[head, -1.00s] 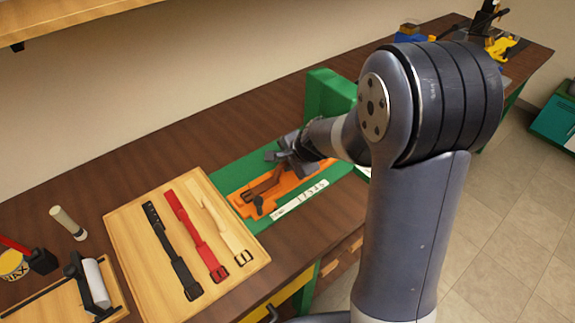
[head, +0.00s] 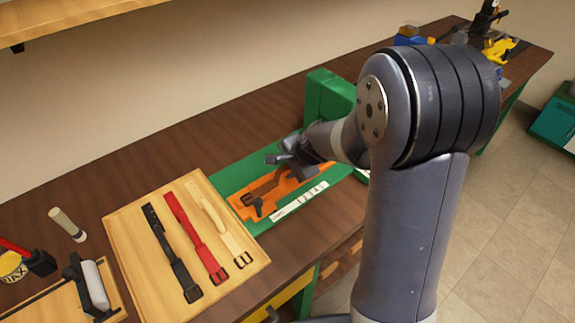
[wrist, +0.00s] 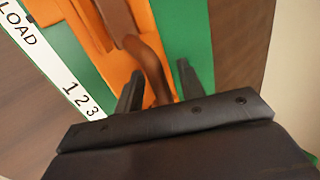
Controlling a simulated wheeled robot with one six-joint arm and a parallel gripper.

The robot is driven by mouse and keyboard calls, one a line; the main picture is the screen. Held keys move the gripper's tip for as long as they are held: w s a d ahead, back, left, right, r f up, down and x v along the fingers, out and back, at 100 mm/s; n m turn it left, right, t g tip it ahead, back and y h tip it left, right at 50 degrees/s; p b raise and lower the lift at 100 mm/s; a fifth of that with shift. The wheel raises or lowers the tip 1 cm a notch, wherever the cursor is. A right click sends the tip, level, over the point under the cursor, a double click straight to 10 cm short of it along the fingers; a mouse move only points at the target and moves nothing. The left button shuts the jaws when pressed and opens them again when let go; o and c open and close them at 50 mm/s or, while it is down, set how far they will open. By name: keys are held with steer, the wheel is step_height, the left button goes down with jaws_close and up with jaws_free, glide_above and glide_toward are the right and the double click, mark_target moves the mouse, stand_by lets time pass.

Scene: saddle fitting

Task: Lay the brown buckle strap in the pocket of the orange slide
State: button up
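The brown buckle strap (head: 266,187) lies lengthwise along the orange slide (head: 288,189), its buckle end toward the tray. I cannot tell whether all of it sits down in the pocket. My gripper (head: 283,163) is over the far end of the slide. In the wrist view my gripper (wrist: 159,88) has its two dark fingers apart. The strap's curved tail (wrist: 150,62) runs between them, with gaps showing beside it. The orange slide (wrist: 115,75) shows beneath. My gripper's body hides the tail's tip.
The green fixture (head: 231,174) around the slide has a tall block (head: 329,96) behind and a white marked strip (head: 300,202) in front. A wooden tray (head: 130,222) at left holds black (head: 172,250), red (head: 196,238) and cream (head: 224,225) straps.

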steer(key=p+v, duration=0.1)
steer(key=v, duration=1.1)
steer(key=shift+o, duration=0.4)
steer(key=shift+w+r, duration=0.1)
